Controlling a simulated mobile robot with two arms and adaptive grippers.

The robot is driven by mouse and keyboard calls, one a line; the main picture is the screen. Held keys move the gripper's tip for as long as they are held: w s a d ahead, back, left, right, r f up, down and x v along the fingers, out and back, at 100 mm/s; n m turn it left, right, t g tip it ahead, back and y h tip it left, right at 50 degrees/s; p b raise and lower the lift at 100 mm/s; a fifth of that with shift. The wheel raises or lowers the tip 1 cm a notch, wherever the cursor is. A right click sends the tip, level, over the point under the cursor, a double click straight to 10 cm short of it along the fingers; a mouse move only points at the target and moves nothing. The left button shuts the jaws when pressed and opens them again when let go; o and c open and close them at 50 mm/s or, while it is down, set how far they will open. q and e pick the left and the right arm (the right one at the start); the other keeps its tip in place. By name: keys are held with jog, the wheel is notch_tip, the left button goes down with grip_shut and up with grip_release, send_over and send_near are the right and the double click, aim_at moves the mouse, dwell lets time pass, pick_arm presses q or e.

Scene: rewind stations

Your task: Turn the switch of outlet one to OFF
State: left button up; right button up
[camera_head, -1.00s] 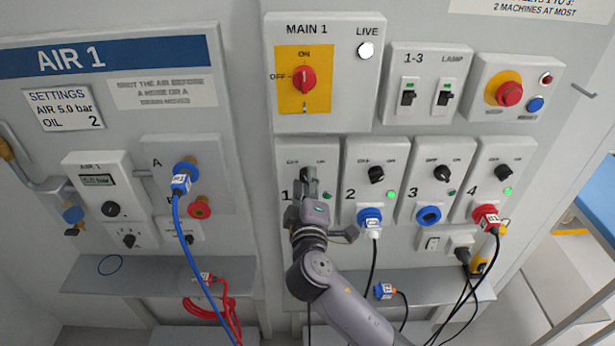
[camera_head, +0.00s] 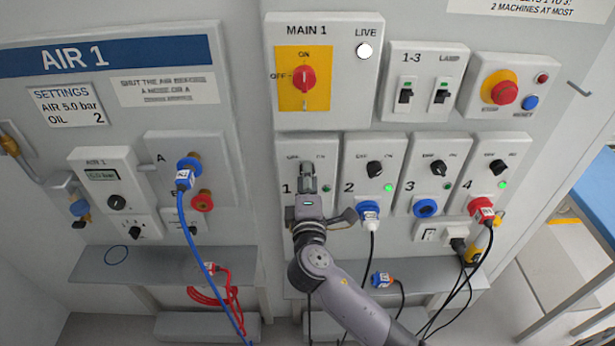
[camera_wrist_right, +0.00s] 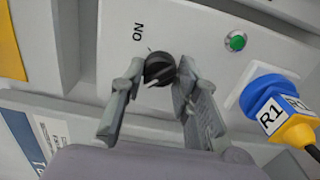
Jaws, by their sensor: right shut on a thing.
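The switch of outlet one is a black round knob (camera_wrist_right: 158,68) with a white pointer mark. In the wrist view the fingers of my right gripper (camera_wrist_right: 155,85) stand on both sides of it and are shut on it. The pointer mark is turned away from the printed ON. The OFF mark is hidden there. In the head view my right gripper (camera_head: 307,178) covers the knob on the outlet one panel (camera_head: 290,150). The lamp of outlet one (camera_head: 327,188) looks dull green; it also shows in the wrist view (camera_wrist_right: 235,41). My left gripper is out of view.
A blue and yellow plug marked R1 (camera_wrist_right: 275,108) sits close beside the gripper. Outlet two (camera_head: 374,169), outlet three (camera_head: 438,168) and outlet four (camera_head: 497,167) have similar knobs to the right. The main switch (camera_head: 304,78) is above. A shelf (camera_head: 400,272) juts out below.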

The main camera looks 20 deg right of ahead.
jog(key=o, duration=1.2)
jog(key=shift+c, duration=0.2)
jog(key=v, duration=1.2)
